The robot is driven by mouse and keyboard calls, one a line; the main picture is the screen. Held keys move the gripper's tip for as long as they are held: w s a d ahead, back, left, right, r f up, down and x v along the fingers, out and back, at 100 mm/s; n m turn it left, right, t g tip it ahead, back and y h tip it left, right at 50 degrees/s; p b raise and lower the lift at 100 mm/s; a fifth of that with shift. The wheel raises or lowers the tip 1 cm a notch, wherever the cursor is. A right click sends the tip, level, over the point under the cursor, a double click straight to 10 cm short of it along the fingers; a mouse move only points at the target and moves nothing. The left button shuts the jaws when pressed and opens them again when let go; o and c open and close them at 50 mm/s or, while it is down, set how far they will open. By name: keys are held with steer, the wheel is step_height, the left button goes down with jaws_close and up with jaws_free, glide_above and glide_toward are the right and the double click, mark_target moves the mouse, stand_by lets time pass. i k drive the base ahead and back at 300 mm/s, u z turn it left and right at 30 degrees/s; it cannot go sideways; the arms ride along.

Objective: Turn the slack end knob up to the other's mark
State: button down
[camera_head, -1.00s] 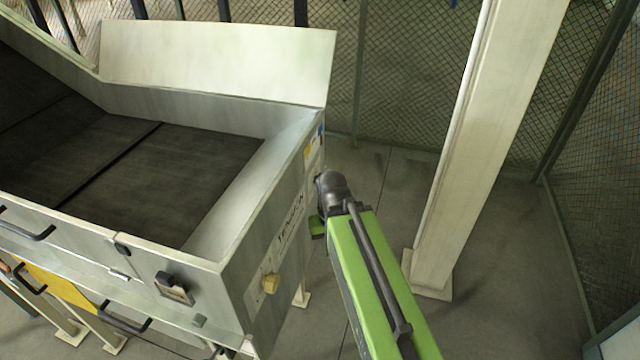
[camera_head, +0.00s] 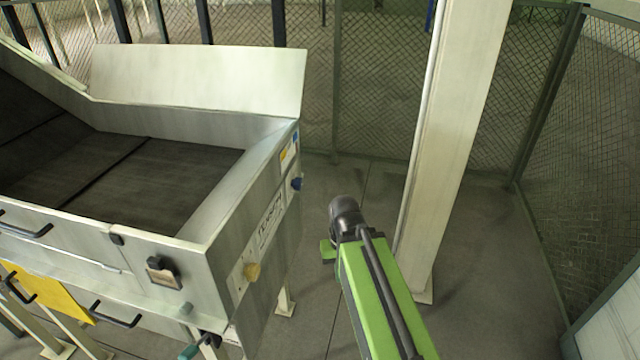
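The marks and pointer settings of both knobs are too small to read. My arm, green with a dark joint (camera_head: 346,215), reaches in from the bottom right and stands to the right of the panel, apart from it. My gripper is not visible; only a small green part shows left of the joint.
A pale upright post (camera_head: 455,140) stands close right of my arm. Mesh fencing (camera_head: 385,90) closes the back and right. A black switch (camera_head: 162,268) and handles are on the machine's front. Bare floor (camera_head: 325,240) lies between machine and post.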

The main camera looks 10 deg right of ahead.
mark_target(297, 183)
steer(key=z, duration=0.2)
steer(key=i, duration=0.5)
steer(key=u, duration=0.65)
steer(key=k, duration=0.95)
steer(key=u, duration=0.6)
steer(key=i, duration=1.4)
steer(key=u, duration=0.05)
